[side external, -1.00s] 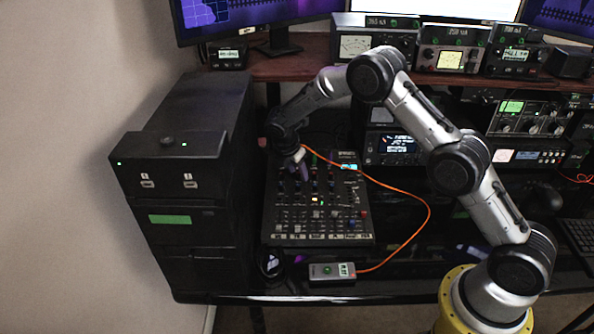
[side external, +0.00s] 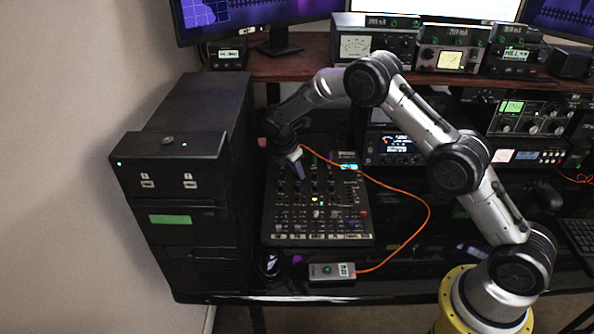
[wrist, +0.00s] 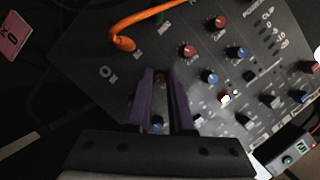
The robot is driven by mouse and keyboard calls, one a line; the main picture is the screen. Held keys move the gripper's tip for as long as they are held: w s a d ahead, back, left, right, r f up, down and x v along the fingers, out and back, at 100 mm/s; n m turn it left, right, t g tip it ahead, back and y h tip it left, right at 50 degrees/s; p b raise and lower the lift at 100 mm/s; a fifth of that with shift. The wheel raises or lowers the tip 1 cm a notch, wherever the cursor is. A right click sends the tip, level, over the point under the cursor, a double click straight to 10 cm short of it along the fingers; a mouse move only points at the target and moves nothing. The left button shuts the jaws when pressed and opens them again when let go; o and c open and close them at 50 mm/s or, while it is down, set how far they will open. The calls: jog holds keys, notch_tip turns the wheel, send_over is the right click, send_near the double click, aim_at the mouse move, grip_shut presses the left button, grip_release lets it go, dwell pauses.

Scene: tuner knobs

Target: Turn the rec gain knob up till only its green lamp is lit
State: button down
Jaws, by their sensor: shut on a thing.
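The mixer (side external: 268,225) lies on the desk, with rows of red, blue and pale knobs; it fills much of the wrist view (wrist: 85,75). I cannot read which knob is rec gain. My gripper (side external: 298,176) reaches down to the mixer's upper left part. In the wrist view its two purple fingers (wrist: 163,75) stand close together, shut on a knob that they mostly hide. A blue knob (wrist: 157,126) shows between the fingers nearer the palm.
An orange cable (side external: 428,208) runs from the mixer's top to a small grey box (side external: 325,271) in front. A black tower (side external: 190,240) stands close on the left. Meters and radios line the back and right. A pink item (wrist: 14,36) lies beyond the mixer.

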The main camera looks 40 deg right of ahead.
jog(key=m+g, duration=0.1)
jog(key=m, duration=0.2)
jog(key=m+g, duration=0.1)
jog(key=m, duration=0.3)
jog(key=shift+w+y, duration=0.15)
jog(key=shift+y, duration=0.15)
dwell(0.4)
jog(key=c, duration=0.8)
grip_release()
jog(key=shift+r, duration=0.1)
notch_tip(320, 180, up, 10)
jog(key=shift+w+a, duration=0.15)
jog(key=shift+a, duration=0.3)
